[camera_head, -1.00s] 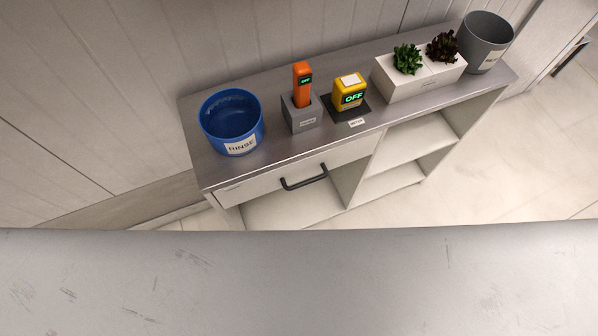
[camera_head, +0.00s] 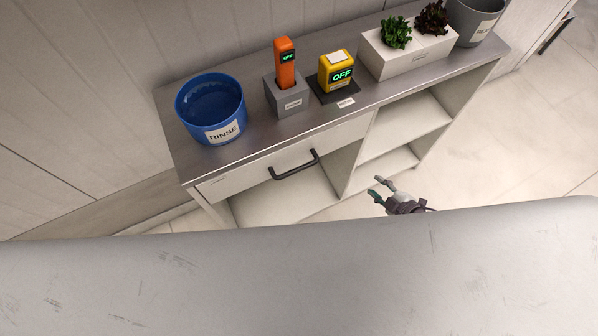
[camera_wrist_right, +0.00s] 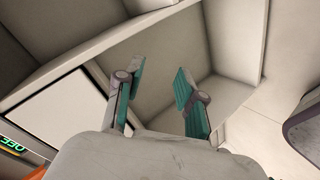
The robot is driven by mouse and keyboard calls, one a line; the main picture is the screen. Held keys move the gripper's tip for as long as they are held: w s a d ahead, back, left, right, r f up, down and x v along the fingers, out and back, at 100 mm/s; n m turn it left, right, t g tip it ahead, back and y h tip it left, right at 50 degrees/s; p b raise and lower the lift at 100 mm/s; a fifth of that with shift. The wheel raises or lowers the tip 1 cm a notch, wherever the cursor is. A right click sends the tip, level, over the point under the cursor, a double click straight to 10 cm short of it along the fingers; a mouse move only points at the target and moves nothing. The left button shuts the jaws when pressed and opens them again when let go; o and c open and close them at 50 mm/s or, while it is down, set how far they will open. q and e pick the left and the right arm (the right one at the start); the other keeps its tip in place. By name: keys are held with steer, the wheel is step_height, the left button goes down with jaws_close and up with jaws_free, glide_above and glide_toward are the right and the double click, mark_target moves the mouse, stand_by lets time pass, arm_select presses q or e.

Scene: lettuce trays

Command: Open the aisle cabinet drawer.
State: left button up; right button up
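The aisle cabinet (camera_head: 172,105) stands against the wall with a grey metal top. Its drawer (camera_head: 240,178) has a white front and looks shut, with a dark bar handle (camera_head: 294,165) in the middle. My right gripper (camera_head: 378,188) shows to the right of the handle and lower in the picture, apart from it. In the right wrist view its two teal-padded fingers (camera_wrist_right: 157,88) are spread with nothing between them, in front of open shelf space. The handle cannot be made out in the wrist view. My left gripper is not in view.
On the top stand a blue RINSE tub (camera_head: 211,108), an orange device in a grey holder (camera_head: 286,97), a yellow device (camera_head: 336,72), a white planter box (camera_head: 409,60) and a grey bucket (camera_head: 472,22). Open shelves (camera_head: 405,125) lie right of the drawer. Tiled floor is clear.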

steer(key=w+a+r+n+y+b, duration=0.2)
steer(key=a+r+n+y, duration=0.2)
steer(key=r+n, duration=0.2)
steer(key=n+g+y+b, duration=0.1)
steer(key=n+g+y, duration=0.4)
steer(key=n, duration=0.4)
glide_toward(300, 168)
steer(key=shift+t+y, duration=0.4)
steer(key=shift+y, duration=0.1)
steer(key=x, duration=0.3)
steer(key=f+p+x, duration=0.1)
steer(key=x, duration=0.6)
steer(key=shift+f+p, duration=0.35)
steer(key=shift+p, duration=0.05)
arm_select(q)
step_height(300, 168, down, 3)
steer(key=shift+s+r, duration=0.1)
arm_select(e)
steer(key=shift+s, duration=0.1)
jaws_close()
